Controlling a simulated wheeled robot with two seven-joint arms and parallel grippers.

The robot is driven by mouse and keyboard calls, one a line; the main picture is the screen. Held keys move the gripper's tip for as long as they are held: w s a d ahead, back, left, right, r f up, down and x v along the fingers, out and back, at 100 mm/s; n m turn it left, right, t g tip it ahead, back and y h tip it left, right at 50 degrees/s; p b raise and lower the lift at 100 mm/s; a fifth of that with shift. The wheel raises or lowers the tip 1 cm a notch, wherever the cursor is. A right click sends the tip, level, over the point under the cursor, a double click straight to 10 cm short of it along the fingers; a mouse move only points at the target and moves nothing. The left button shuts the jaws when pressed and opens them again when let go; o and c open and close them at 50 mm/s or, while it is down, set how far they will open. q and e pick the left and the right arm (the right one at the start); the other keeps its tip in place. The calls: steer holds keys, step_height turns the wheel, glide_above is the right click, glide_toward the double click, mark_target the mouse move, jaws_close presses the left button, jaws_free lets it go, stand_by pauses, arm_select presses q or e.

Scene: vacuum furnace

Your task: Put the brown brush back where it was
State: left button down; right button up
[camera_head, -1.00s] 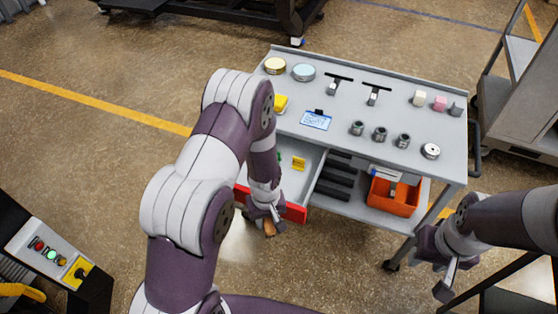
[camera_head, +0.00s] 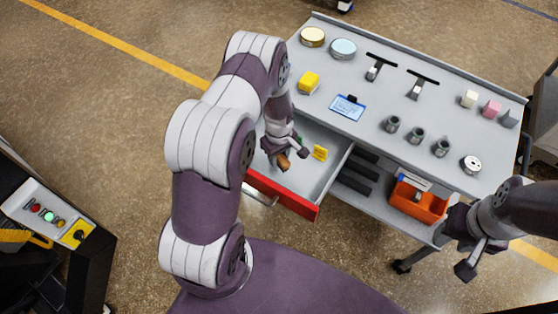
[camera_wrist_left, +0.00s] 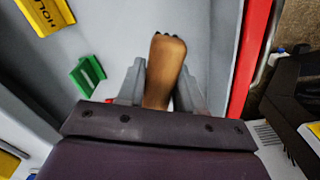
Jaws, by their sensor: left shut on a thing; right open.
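The brown brush (camera_head: 284,163) is held by my left gripper (camera_head: 279,153) over the open drawer, just inside its red front (camera_head: 282,195). In the left wrist view the brown brush (camera_wrist_left: 166,62) sticks out between the two grey fingers of my gripper (camera_wrist_left: 161,78), above the grey drawer floor (camera_wrist_left: 115,35). Whether it touches the floor I cannot tell. A yellow labelled block (camera_head: 320,152) and a green piece (camera_wrist_left: 87,75) lie in the drawer. My right gripper (camera_head: 468,261) is open and empty, right of the cart.
An orange bin (camera_head: 418,203) stands on the lower shelf. A control box (camera_head: 45,215) is at the lower left.

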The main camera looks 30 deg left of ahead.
mark_target(278, 164)
arm_select(q)
step_height(278, 164, down, 3)
steer(key=shift+s+r, duration=0.1)
steer(key=shift+s, duration=0.05)
steer(key=shift+f, duration=0.5)
steer(key=shift+f, duration=0.2)
steer(key=c, duration=0.7)
jaws_free()
steer(key=shift+c, duration=0.2)
